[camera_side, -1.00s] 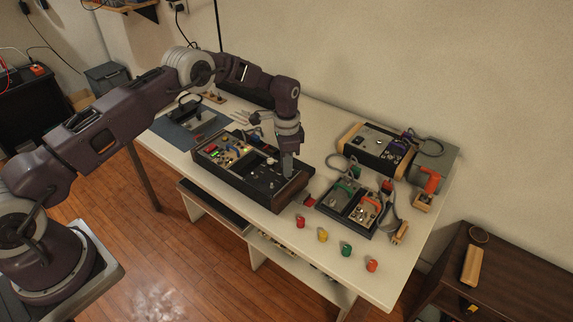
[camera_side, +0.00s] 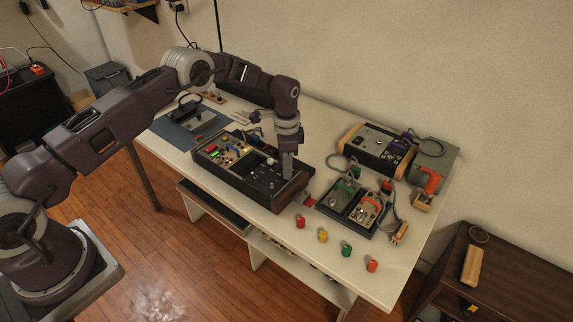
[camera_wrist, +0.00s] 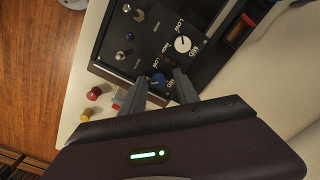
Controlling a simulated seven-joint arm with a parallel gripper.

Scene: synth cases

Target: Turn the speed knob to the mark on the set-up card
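My gripper (camera_side: 287,176) points down over the right part of a black control panel in a wooden case (camera_side: 225,174). In the wrist view its two fingers (camera_wrist: 159,76) stand apart on either side of a small blue knob (camera_wrist: 158,80), with gaps showing. A round white dial or knob (camera_wrist: 183,44) with white lettering around it lies just beyond the fingers.
Silver knobs or switches (camera_wrist: 120,55) sit left on the panel. Red (camera_side: 301,222), yellow (camera_side: 323,236), green (camera_side: 346,250) and orange (camera_side: 372,265) caps stand along the table's front. A tray of small units (camera_side: 343,213) and a wood-sided box (camera_side: 376,148) stand to the right.

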